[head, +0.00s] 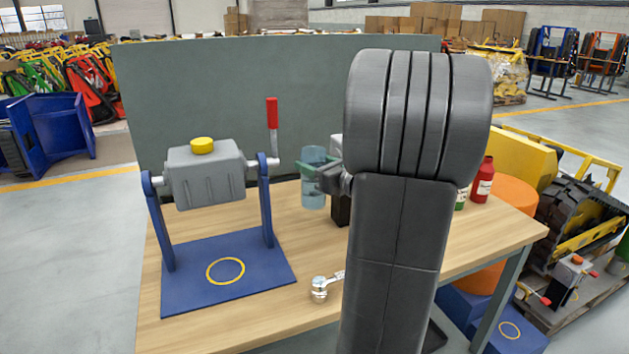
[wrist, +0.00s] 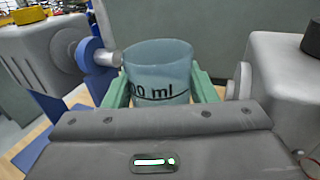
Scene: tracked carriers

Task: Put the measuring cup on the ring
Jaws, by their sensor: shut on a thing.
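The measuring cup (head: 313,190) is translucent blue and looks upright, held above the table to the right of the blue stand. It also shows in the wrist view (wrist: 160,72), with black "ml" lettering on its side. My gripper (head: 313,168) has green fingers and is shut around the cup, one finger on each side. The ring (head: 226,271) is a yellow circle on the blue base plate (head: 190,295) at the left of the table, below and left of the cup. Nothing lies on the ring.
A grey tank (head: 205,175) with a yellow cap hangs between the blue posts above the ring, with a red-handled crank (head: 272,125) at its right. A metal ratchet (head: 320,288) lies on the table (head: 255,318). A red bottle (head: 483,180) stands at the right. My arm hides the table's middle.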

